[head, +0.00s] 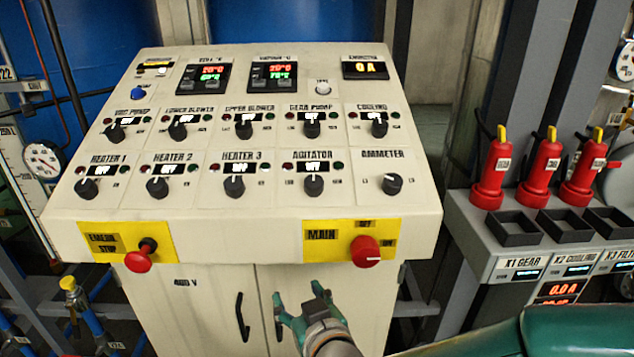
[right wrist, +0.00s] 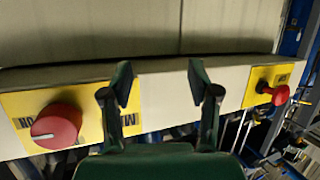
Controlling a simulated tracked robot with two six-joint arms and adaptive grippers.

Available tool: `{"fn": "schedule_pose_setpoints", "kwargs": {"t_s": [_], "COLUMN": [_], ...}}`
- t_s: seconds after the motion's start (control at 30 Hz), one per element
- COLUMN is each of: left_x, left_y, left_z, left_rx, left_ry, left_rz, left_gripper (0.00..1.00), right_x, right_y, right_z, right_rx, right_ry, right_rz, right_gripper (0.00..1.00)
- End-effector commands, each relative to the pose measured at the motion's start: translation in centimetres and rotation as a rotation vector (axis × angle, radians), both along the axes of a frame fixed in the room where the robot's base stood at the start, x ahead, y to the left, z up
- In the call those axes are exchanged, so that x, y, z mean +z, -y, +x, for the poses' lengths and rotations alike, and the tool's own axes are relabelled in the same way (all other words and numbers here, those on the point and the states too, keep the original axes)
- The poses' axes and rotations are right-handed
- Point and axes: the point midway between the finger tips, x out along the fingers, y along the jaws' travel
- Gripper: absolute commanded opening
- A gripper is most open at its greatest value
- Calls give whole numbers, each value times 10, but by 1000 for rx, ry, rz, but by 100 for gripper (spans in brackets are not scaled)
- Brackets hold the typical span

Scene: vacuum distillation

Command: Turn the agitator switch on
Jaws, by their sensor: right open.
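The agitator switch (head: 313,184) is a black knob in the lower row of the sloped cream control panel (head: 75,215), under the label AGITATOR. The small display above it reads OFF. My right gripper (head: 301,295) is in front of the cabinet doors, below the panel's front edge and left of the red MAIN knob (head: 365,251). In the right wrist view its two green fingers (right wrist: 160,90) are spread apart with nothing between them. The MAIN knob also shows there at the left (right wrist: 56,127). My left gripper is in neither view.
Close by the agitator switch are the heater 3 knob (head: 234,186), the ammeter knob (head: 391,184) and the gear pump knob (head: 312,126). A red emergency stop (head: 140,258) juts from the front edge. Red plugs (head: 491,175) stand on a grey shelf at right.

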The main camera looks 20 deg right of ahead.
Motion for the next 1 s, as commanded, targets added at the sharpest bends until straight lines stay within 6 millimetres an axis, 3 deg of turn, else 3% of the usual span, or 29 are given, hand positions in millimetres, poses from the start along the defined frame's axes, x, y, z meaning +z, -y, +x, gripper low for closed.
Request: {"fn": "schedule_pose_setpoints", "kwargs": {"t_s": [0.03, 0.1, 0.2, 0.3, 0.47, 0.67, 0.73, 1.0], "left_x": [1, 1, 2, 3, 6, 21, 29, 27], "left_y": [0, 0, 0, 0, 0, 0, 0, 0], "left_z": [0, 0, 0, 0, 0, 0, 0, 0], "left_rx": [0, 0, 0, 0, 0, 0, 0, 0], "left_ry": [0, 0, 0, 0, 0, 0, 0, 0], "left_rz": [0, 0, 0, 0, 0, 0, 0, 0], "left_gripper": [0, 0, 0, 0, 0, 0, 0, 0], "right_x": [44, 88, 130, 152, 165, 168, 168, 163], "right_y": [1, 8, 21, 32, 41, 43, 45, 49], "right_z": [-11, -27, -49, -65, -73, -56, -47, 12], "right_rx": [-14, -48, -93, -124, -149, -154, -154, -153], "right_ry": [97, 191, 279, 321, 341, 340, 335, 336], "right_rz": [1, -5, -2, 4, 6, 0, 0, 5], "right_gripper": [61, 61, 61, 61, 61, 61, 61, 61]}}
